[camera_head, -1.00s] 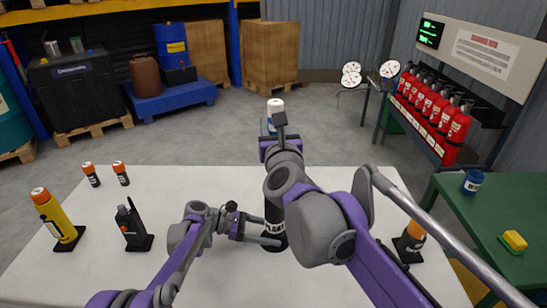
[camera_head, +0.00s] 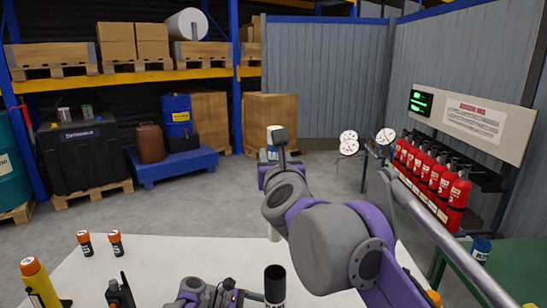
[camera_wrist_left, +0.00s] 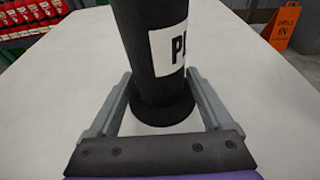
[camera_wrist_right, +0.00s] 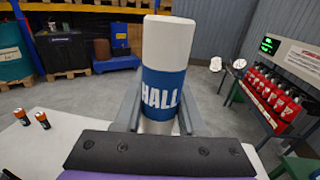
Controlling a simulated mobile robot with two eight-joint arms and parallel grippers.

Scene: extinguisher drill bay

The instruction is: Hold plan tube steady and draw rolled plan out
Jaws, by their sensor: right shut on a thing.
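The black plan tube (camera_head: 275,288) stands upright on the white table, its dark open top visible in the head view. The left wrist view shows its lower body (camera_wrist_left: 152,60) and base between the fingers of my left gripper (camera_wrist_left: 160,80); whether they press on it is unclear. My right gripper (camera_wrist_right: 160,90) is shut on the rolled plan (camera_wrist_right: 166,40), white with a blue band reading "HALL". In the head view the rolled plan (camera_head: 273,133) is upright, high above the table, partly hidden by my right arm.
Two orange-capped cylinders (camera_head: 115,243), a yellow bottle (camera_head: 38,283) and a black radio (camera_head: 120,293) stand at the table's left. A green table (camera_head: 510,265) with a blue jar (camera_head: 481,248) is at right. Red extinguishers (camera_head: 437,180) line the right wall.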

